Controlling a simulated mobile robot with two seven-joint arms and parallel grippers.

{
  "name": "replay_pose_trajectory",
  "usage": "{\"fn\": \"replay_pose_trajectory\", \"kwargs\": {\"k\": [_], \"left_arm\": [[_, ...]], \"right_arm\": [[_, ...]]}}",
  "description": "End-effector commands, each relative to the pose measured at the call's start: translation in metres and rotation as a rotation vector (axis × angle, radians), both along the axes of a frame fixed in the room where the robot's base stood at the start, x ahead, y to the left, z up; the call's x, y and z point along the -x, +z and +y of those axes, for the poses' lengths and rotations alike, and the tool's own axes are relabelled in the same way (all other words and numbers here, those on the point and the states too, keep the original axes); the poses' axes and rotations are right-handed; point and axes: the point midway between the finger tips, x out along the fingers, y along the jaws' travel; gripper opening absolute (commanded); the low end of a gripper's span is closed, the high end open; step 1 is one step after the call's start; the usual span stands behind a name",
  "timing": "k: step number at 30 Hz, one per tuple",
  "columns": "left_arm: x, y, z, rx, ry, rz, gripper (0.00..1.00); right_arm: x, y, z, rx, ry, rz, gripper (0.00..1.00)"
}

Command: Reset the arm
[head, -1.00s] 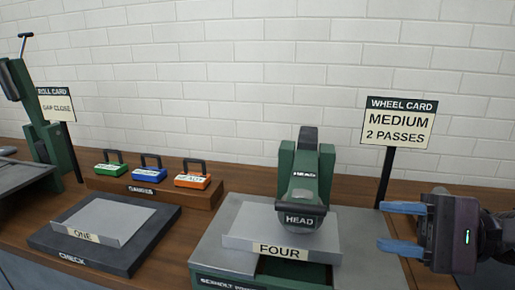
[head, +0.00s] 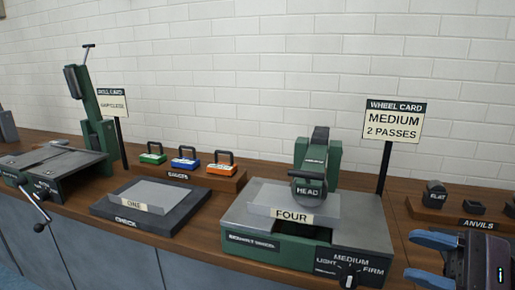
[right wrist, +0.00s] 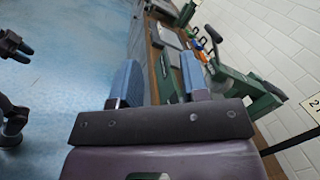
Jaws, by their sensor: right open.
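My right gripper (head: 428,258) is in the lower right of the head view, with its two blue fingers apart and nothing between them. It is right of the green machine (head: 262,247) and clear of it. The right wrist view also shows its open fingers (right wrist: 160,75), with the bench beyond. My left gripper is not in the head view.
A plate marked FOUR (head: 290,213) lies under the machine's head (head: 309,188). The wheel card (head: 393,120) stands behind, near the anvils rack (head: 455,217). Left are the check block (head: 125,222), gauges rack (head: 190,180) and roll machine (head: 50,165).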

Motion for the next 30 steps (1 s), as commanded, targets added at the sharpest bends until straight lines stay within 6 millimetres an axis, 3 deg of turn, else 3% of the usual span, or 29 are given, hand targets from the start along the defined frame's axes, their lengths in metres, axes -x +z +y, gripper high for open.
{"fn": "replay_pose_trajectory", "kwargs": {"k": [8, 14, 18, 23, 24, 30], "left_arm": [[-0.006, 0.002, -0.001, 0.001, -0.003, -0.012, 0.43], [-0.005, 0.001, -0.001, 0.001, -0.003, -0.011, 0.43], [-0.003, 0.001, 0.0, 0.001, -0.002, -0.006, 0.43], [0.002, 0.0, 0.001, -0.001, 0.001, 0.003, 0.43], [0.002, -0.001, 0.001, -0.001, 0.001, 0.005, 0.43], [0.002, -0.001, 0.001, -0.001, 0.001, 0.004, 0.43]], "right_arm": [[0.001, -0.063, -0.025, -0.578, -0.086, 0.658, 0.41], [0.018, -0.151, -0.057, -1.236, -0.186, 1.263, 0.41], [0.051, -0.226, -0.074, -1.768, -0.261, 1.614, 0.41], [0.106, -0.302, -0.077, -2.373, -0.334, 1.848, 0.41], [0.121, -0.318, -0.075, 2.488, 0.345, -1.855, 0.41], [0.196, -0.379, -0.056, 2.197, 0.278, -1.278, 0.41]]}}
